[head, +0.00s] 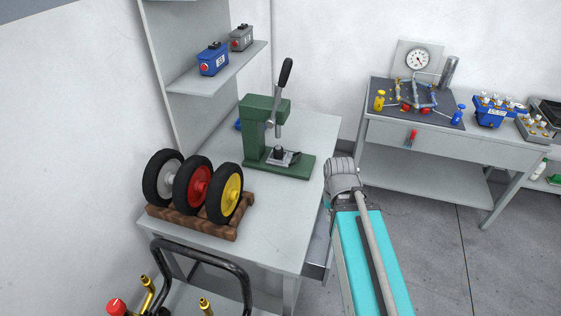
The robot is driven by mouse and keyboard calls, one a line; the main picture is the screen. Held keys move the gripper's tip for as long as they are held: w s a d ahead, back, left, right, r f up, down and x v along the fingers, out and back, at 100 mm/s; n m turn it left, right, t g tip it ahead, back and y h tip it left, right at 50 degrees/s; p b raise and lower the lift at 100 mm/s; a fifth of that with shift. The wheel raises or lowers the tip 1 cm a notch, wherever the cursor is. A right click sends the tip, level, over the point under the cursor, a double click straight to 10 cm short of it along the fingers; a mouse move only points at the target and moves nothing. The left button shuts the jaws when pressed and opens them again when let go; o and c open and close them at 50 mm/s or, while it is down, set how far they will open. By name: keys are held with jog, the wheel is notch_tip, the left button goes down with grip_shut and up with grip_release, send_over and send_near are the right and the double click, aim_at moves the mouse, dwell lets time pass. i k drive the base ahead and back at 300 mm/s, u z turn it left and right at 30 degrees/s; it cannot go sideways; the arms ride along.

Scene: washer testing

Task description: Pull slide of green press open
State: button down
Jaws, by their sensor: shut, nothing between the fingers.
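The green press (255,131) stands on the grey table (215,243), near its right side. Its lever (285,75) has a black handle and points up. A small metal slide (290,158) sits on the press's green base, below the ram, with a dark cylindrical piece beside it. Whether the slide is in or out is too small to tell. My arm reaches up from the bottom edge, just right of the table. Its visible end is beside the table's right edge, apart from the press. My gripper's fingers do not show.
A wooden rack (190,224) with black-tyred wheels stands on the table left of the press. A shelf (222,74) above holds a blue box (212,59) and a grey box (241,37). Another workbench (450,138) stands at the right. Floor between the tables is partly open.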

aim_at(285, 162)
jog(key=u, duration=0.15)
jog(key=k, duration=1.35)
jog(key=z, duration=0.15)
jog(key=i, duration=0.35)
jog(key=z, duration=0.7)
jog(key=i, duration=1.6)
jog(key=u, duration=0.75)
